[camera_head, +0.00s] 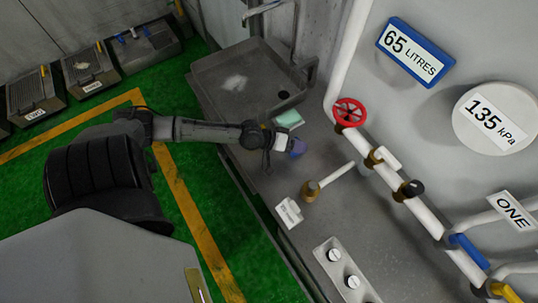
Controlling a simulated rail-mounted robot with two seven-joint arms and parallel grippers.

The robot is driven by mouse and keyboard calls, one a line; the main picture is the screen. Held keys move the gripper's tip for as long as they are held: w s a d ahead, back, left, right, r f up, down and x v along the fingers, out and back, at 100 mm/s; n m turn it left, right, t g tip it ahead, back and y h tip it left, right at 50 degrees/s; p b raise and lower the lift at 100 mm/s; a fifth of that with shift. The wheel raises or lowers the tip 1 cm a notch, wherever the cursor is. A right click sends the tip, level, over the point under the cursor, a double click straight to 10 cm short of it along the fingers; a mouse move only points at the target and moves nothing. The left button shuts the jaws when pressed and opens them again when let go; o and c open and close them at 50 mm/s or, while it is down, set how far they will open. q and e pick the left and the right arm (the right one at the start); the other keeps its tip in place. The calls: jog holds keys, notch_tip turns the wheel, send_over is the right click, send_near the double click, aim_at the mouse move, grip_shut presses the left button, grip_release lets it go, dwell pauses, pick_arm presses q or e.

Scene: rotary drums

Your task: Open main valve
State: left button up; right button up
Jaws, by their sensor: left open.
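A red round handwheel valve (349,112) sits on the white vertical-running pipe (345,62) at the grey panel, right of centre. I cannot read a label naming it the main valve. My left arm reaches in from the left, and my left gripper (290,146) is open over the grey counter, left of and nearer than the red wheel and apart from it. A small purple-blue patch shows at its tip; I cannot tell whether it is part of the gripper. My right gripper is out of view.
The counter has a sink (245,83) and a pale green block (290,119). A brass fitting with a white lever (335,175) stands near the gripper. Farther along the pipe are a black knob (411,188), a blue handle (468,250) and a yellow one (506,292).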

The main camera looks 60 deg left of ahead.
pick_arm(q)
jog(key=s+m+g, duration=0.1)
jog(key=m, duration=0.1)
jog(key=s+d+f+m+g, duration=0.1)
jog(key=m, duration=0.1)
jog(key=s+f+m+g, duration=0.1)
jog(key=shift+s+d+f+m+g+y, duration=0.1)
jog(key=shift+d+f+m+g+y, duration=0.05)
jog(key=shift+d+m+g+y, duration=0.2)
jog(key=shift+s+d+f+m+g+y, duration=0.15)
jog(key=shift+s+m+g+y, duration=0.1)
jog(key=shift+s+m+g, duration=0.3)
jog(key=shift+s+d+f+m+g+y, duration=0.1)
jog(key=shift+s+m+g+y, duration=0.15)
jog(key=shift+m, duration=0.35)
jog(key=shift+s+m+g+y, duration=0.45)
jog(key=shift+s+m+y, duration=0.1)
jog(key=shift+m, duration=0.35)
jog(key=shift+s+d+r+m+g+y+p, duration=0.1)
jog(key=shift+s+r+m+g+y+p, duration=0.35)
jog(key=shift+s+m+y, duration=0.3)
jog(key=s+d+r+y+p, duration=0.2)
jog(key=s+r+y+p, duration=0.1)
jog(key=r, duration=0.5)
jog(key=shift+s+d+r+p, duration=0.4)
jog(key=shift+s+p, duration=0.4)
jog(key=shift+s, duration=0.3)
jog(key=shift+y, duration=0.25)
